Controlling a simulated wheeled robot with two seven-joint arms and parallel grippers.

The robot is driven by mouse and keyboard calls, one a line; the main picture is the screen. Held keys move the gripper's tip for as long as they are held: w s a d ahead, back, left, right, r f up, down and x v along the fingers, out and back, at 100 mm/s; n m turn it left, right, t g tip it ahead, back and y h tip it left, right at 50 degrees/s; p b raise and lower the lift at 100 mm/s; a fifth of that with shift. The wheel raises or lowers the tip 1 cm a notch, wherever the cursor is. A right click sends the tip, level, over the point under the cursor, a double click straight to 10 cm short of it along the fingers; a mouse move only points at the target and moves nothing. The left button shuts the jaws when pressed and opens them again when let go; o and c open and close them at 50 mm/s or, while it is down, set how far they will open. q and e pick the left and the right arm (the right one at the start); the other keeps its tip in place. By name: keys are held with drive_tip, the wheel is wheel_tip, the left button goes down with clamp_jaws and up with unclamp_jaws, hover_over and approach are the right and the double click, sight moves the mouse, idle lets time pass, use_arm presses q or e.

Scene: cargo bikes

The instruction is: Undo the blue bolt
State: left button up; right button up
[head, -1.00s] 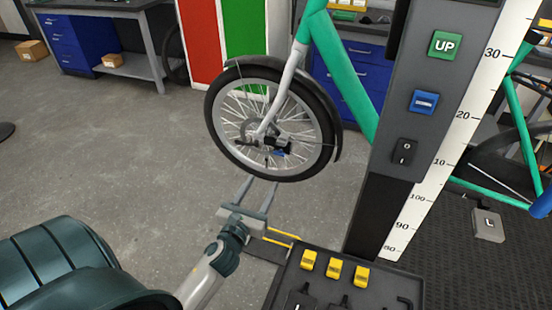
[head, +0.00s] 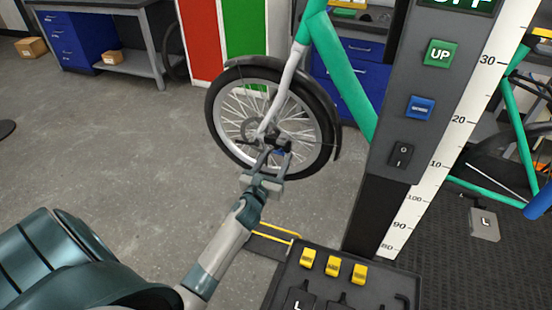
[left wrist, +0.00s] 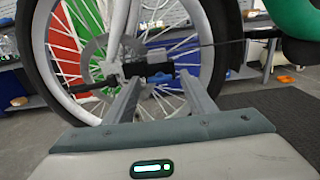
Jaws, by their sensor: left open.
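The bicycle front wheel (head: 232,112) hangs in the green-framed bike's fork (head: 283,88). A small blue spot that looks like the blue bolt (head: 279,152) shows near the hub, partly hidden by the black axle part. My left gripper (head: 275,158) is open, its two fingers reaching up to the hub area around that spot. In the left wrist view, the open fingers (left wrist: 160,82) are on either side of the end of a black axle part (left wrist: 150,69). I cannot make out the bolt clearly there, nor tell whether the fingers touch anything.
A dark post with an UP button (head: 439,53) and a white height scale (head: 469,120) stands right of the wheel. A dark tray (head: 330,284) with yellow pieces (head: 333,266) and tools lies in front.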

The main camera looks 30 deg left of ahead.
use_arm(q)
drive_tip(key=c, duration=1)
use_arm(e)
drive_tip(key=shift+w+a+r, duration=0.15)
drive_tip(key=shift+a, duration=0.3)
